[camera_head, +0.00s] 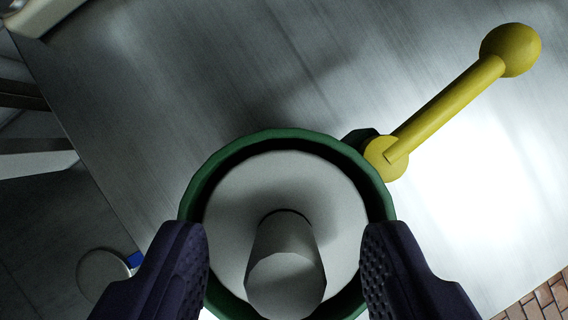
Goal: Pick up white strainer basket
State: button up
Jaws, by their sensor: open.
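The white strainer basket (240,190) is a round, pale disc with a thick cylindrical knob (285,265) standing up from its middle. It sits inside a round green housing (280,137) at the lower centre of the view. My gripper (284,250) is open, with one dark finger on the left and one on the right of the knob. The fingers overlap the sides of the green rim in the picture. A clear gap shows between each finger and the knob. I cannot tell how high the fingertips are above the basket.
A yellow lever (447,108) with a ball end reaches from the housing to the upper right. A brushed metal surface (200,80) lies around the housing, mostly bare. Its left edge slopes down past a round grey object (103,273). Brick flooring (540,302) shows at the lower right.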

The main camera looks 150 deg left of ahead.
jog(key=shift+w+d+f, duration=0.1)
jog(key=shift+w+f, duration=0.1)
jog(key=shift+f, duration=0.4)
jog(key=shift+r, duration=0.15)
grip_shut()
jog(key=shift+r, duration=0.1)
